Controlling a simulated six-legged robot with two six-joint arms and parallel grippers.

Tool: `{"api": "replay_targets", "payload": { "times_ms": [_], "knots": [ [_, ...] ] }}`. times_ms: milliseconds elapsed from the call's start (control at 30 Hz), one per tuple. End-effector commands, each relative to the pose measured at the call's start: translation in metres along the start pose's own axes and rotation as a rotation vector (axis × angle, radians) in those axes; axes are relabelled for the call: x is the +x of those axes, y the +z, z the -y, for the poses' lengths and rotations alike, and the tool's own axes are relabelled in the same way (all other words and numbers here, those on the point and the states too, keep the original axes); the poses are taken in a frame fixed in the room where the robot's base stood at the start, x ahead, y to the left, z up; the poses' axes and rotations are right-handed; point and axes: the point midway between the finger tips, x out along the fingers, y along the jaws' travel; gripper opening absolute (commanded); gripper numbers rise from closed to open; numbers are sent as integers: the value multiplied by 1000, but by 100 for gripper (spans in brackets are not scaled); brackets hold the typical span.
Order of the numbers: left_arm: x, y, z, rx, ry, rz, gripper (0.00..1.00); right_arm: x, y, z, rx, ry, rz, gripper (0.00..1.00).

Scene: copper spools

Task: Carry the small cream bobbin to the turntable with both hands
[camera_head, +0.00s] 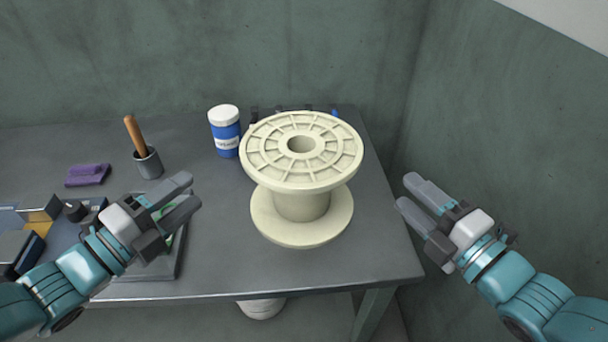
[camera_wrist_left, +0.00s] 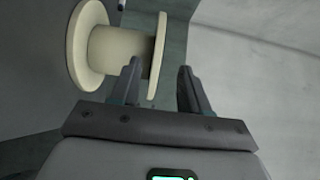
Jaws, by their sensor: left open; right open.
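The cream bobbin (camera_head: 302,205) stands upright on the grey table (camera_head: 225,270), near its right end. Its top flange has a ribbed pattern and a round centre hole. My left gripper (camera_head: 188,196) is open and empty, to the left of the bobbin and apart from it. My right gripper (camera_head: 408,192) is open and empty, to the right of the bobbin, past the table's right edge. In the left wrist view the bobbin (camera_wrist_left: 115,44) shows sideways beyond the open fingers of my left gripper (camera_wrist_left: 158,78). I see no turntable that I can make out.
A blue and white tub (camera_head: 225,132) stands behind the bobbin at left. A grey cup with a wooden handle (camera_head: 148,162) and a purple item (camera_head: 88,175) are further left. A pale round object (camera_head: 261,308) is below the table's front edge. Walls close off the back and right.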

Motion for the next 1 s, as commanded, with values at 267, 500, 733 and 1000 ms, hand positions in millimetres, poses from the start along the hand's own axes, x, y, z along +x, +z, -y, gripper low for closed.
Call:
{"api": "replay_targets", "payload": {
  "times_ms": [267,500,733,1000],
  "knots": [
    [55,-3,-1,-2,2,-7,46,53,0,1,2,-3,-5,46],
    [105,-3,-1,-2,3,-7,46,102,3,1,1,-3,-3,46],
    [143,-3,-1,-2,3,-5,46,139,5,1,1,-2,-1,46],
    [160,-2,-1,-2,3,-3,46,155,6,1,0,-1,1,46]
  ]
}}
